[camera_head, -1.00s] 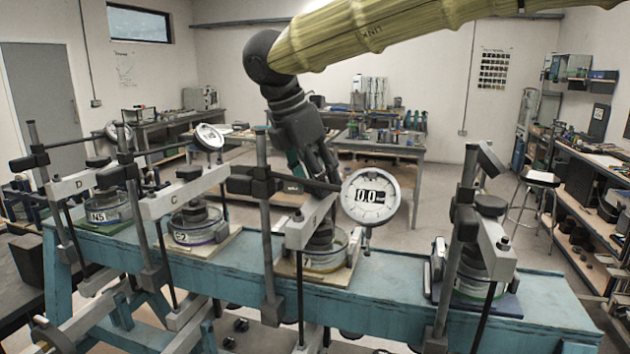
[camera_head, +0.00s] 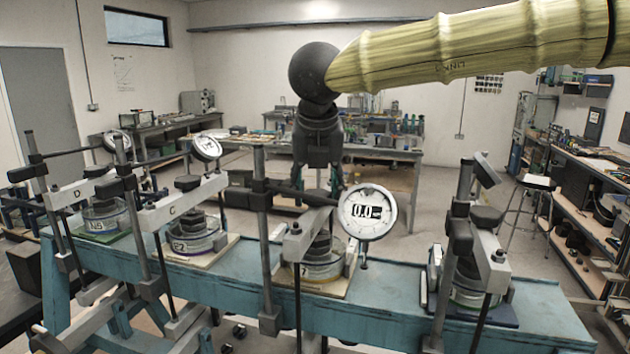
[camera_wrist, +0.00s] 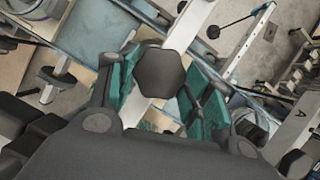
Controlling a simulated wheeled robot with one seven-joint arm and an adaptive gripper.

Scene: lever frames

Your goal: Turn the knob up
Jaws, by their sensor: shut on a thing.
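A dark six-sided knob (camera_wrist: 160,72) shows in the wrist view between the teal finger pads of my gripper (camera_wrist: 161,88). My gripper is shut on it. In the head view my gripper (camera_head: 319,183) points down at the third lever frame from the left, and its fingers are around the knob (camera_head: 318,197) on top of the pale lever arm (camera_head: 297,241). A round white dial (camera_head: 368,211) stands just right of it and reads about 0.0. The fingers partly hide the knob in the head view.
Similar lever frames stand on the blue bench (camera_head: 400,303): frames marked D (camera_head: 80,193) and C (camera_head: 172,210) to the left, another (camera_head: 488,240) to the right. A dark upright post (camera_head: 262,180) stands close left of my gripper. A stool (camera_head: 537,183) stands behind.

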